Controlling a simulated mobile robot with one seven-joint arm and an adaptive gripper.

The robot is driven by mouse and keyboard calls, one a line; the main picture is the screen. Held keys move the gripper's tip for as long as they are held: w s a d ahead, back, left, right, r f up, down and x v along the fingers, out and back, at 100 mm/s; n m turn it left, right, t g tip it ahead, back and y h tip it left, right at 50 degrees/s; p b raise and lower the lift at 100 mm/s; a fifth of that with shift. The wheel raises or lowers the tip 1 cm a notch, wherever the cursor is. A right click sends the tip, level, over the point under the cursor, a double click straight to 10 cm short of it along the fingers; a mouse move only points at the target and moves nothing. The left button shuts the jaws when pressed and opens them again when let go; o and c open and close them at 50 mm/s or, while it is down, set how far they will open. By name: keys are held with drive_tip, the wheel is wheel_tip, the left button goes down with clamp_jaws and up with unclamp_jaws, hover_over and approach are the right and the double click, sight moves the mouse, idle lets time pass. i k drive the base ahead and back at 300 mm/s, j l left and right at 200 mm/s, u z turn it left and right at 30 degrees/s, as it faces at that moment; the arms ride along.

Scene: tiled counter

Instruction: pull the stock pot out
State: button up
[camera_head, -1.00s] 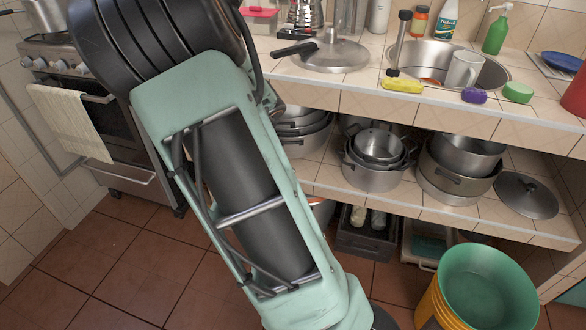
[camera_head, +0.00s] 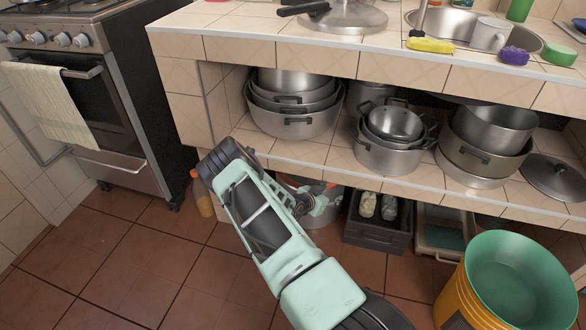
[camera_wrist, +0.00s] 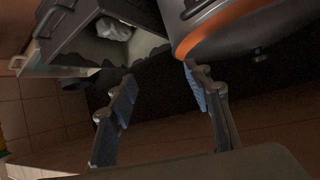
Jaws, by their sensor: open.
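The stock pot is most likely the large grey metal pot (camera_head: 330,218) on the floor under the lower shelf, left of a dark crate. My arm partly hides it in the head view. In the wrist view a big rounded metal pot (camera_wrist: 245,22) with an orange band fills the upper right. My gripper (camera_wrist: 160,76) is open and empty, with its two fingers apart. The right finger is close to the pot's lower edge; I cannot tell whether they touch. In the head view my gripper is low by the pot, mostly hidden behind my arm.
A yellow-orange bucket with a green inside (camera_head: 507,282) stands right. An oil bottle (camera_head: 203,200) stands left of my arm. The tiled shelf (camera_head: 440,187) overhangs the pot.

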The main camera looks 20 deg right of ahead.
sight(331, 214)
drive_tip(key=i+l+u, duration=0.3)
drive_tip(key=i+l, duration=0.4)
